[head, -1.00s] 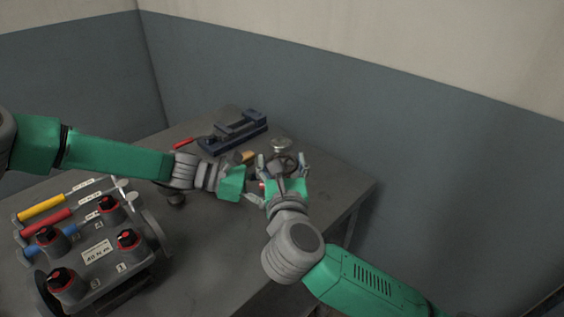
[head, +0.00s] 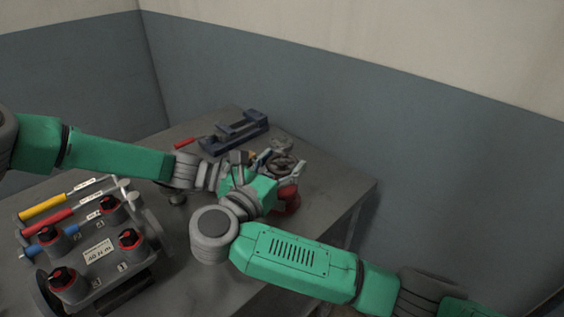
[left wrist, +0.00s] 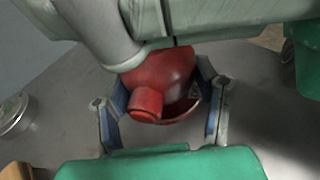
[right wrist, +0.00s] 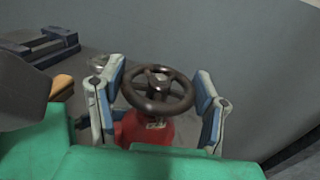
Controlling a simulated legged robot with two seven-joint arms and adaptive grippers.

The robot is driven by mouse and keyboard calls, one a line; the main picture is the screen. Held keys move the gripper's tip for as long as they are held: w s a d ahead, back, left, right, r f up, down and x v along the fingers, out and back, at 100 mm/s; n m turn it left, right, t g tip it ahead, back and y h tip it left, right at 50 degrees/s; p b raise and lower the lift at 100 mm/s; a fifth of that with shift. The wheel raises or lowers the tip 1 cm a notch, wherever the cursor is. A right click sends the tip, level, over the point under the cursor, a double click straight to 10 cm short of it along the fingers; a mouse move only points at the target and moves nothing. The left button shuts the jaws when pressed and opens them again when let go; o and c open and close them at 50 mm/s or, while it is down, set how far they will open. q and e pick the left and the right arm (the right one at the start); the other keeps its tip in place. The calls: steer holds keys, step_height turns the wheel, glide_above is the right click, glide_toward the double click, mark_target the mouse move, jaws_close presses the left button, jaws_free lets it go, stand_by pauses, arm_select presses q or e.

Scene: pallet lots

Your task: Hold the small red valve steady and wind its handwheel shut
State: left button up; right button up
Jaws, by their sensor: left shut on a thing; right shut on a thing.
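The small red valve (head: 288,199) stands at the right part of the grey bench, its body partly behind my right gripper. Its dark handwheel (right wrist: 158,88) is on top, above the red body (right wrist: 150,130). My right gripper (right wrist: 160,72) is shut on the handwheel, with one blue-padded finger on each side of the rim. My left gripper (left wrist: 160,82) is shut on the red body (left wrist: 160,75), below the wheel, and a round red stub faces its camera. In the head view my left gripper is mostly hidden behind the right one.
A dark blue vise-like block (head: 236,132) and a red handle (head: 183,144) lie at the back. A metal dish (left wrist: 14,112) is close to the valve. A grey panel (head: 97,252) with red-ringed knobs and coloured-handled tools fills the bench's left front.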

mark_target(272, 173)
arm_select(q)
steer(key=shift+s+d+r, duration=0.1)
steer(key=shift+d, duration=0.05)
arm_select(e)
steer(key=shift+a+f, duration=0.1)
steer(key=shift+f, duration=0.05)
steer(key=o, duration=1.2)
steer(key=v, duration=0.7)
steer(key=shift+s+a, duration=0.15)
steer(key=shift+a, duration=0.1)
arm_select(q)
steer(key=o, duration=1)
steer(key=shift+c, duration=0.2)
steer(key=shift+a, duration=0.2)
